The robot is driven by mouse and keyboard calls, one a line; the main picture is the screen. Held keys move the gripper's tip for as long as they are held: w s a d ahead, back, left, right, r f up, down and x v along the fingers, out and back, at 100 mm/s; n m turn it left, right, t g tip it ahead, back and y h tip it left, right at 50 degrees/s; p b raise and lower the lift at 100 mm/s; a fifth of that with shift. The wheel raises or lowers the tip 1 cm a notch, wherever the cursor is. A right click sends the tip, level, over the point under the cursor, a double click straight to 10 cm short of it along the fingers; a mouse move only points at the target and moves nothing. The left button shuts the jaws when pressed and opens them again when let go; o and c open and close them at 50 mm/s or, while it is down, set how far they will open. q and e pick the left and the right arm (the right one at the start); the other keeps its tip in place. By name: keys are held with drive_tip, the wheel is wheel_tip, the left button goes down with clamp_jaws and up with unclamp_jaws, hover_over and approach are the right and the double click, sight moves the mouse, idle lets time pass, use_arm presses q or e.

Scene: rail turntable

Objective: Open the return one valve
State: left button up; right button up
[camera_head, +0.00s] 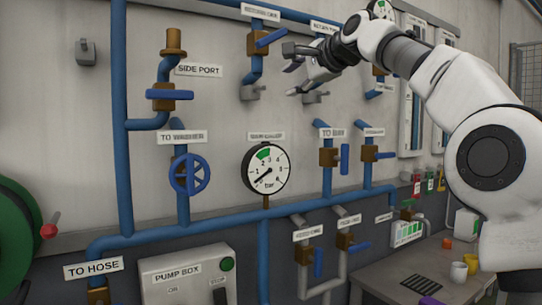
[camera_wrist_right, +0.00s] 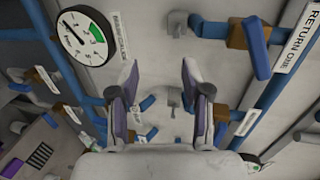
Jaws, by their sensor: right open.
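The return one valve (camera_head: 258,42) has a brass body and a blue lever on a vertical blue pipe, high on the wall panel under its label (camera_head: 260,12). Its lever (camera_head: 270,38) lies crosswise to the pipe. In the right wrist view, the valve's brass body (camera_wrist_right: 240,36) and blue lever (camera_wrist_right: 257,50) are at upper right, beside the RETURN ONE label (camera_wrist_right: 297,38). My right gripper (camera_head: 292,70) is open and empty, to the right of and slightly below the lever, apart from it. My left gripper is not in view.
A neighbouring valve (camera_wrist_right: 220,113) is partly hidden by my right gripper. A pressure gauge (camera_head: 266,168), the side port valve (camera_head: 164,96) and several blue pipes lie left and lower. A table (camera_head: 400,272) with cups stands at lower right.

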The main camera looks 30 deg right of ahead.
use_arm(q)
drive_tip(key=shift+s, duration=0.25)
use_arm(e)
drive_tip(key=w+a+f+g, duration=0.1)
drive_tip(key=w+f, duration=0.3)
drive_tip(key=f, duration=0.5)
drive_tip(key=w+a+f+g, duration=0.1)
drive_tip(key=w+f, duration=0.3)
drive_tip(key=f, duration=0.5)
drive_tip(key=shift+a+n+g, duration=0.3)
drive_tip(key=shift+a+g, duration=0.05)
drive_tip(key=shift+g, duration=0.35)
